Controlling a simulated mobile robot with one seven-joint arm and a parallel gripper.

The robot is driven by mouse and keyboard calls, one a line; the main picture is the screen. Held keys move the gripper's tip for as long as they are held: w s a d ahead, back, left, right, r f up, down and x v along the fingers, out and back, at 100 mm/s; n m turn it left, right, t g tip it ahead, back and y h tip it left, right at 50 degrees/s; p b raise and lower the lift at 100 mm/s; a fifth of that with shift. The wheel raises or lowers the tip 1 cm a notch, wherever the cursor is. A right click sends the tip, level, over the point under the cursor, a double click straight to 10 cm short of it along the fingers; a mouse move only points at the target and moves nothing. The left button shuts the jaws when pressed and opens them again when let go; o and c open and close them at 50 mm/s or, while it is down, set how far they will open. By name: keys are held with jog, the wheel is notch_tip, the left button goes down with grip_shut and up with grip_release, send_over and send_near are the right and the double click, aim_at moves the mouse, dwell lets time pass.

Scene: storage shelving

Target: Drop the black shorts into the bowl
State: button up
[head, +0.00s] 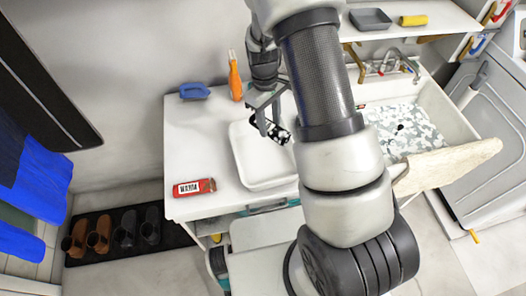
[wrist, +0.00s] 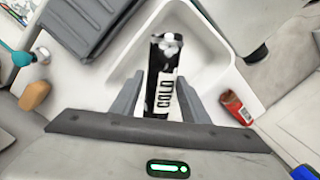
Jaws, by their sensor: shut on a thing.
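My gripper (head: 268,118) is shut on a black-and-white can-like item (wrist: 162,78) with a label reading "COLD". In the wrist view the item stands between the two fingers (wrist: 158,100). In the head view the item (head: 281,134) is over the white rectangular basin (head: 242,160), tilted; its height above the basin floor is hard to tell. The basin also shows behind the item in the wrist view (wrist: 206,42). No black shorts are recognisable. The basin is the only bowl-like container near my gripper.
An orange bottle (head: 235,77) and a blue brush-like object (head: 194,91) are at the back. A sink (head: 440,115) is to the right, with a beige cloth (head: 450,166) over its edge.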

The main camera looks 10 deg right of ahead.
jog(key=shift+w+a+f+n, duration=0.25)
jog(key=shift+f+n, duration=0.15)
jog(key=shift+f, duration=0.15)
jog(key=shift+w+a+f+n, duration=0.15)
jog(key=shift+w+f+n, duration=0.05)
jog(key=shift+f+n, duration=0.25)
notch_tip(320, 180, down, 6)
jog(key=b, duration=0.3)
jog(key=shift+r, duration=0.1)
jog(key=o, duration=1.3)
jog(key=shift+r, duration=0.1)
jog(key=r, duration=0.5)
jog(key=w+a+r, duration=0.1)
jog(key=r, duration=1.1)
jog(key=shift+w+a+r, duration=0.1)
jog(key=shift+w+a, duration=0.1)
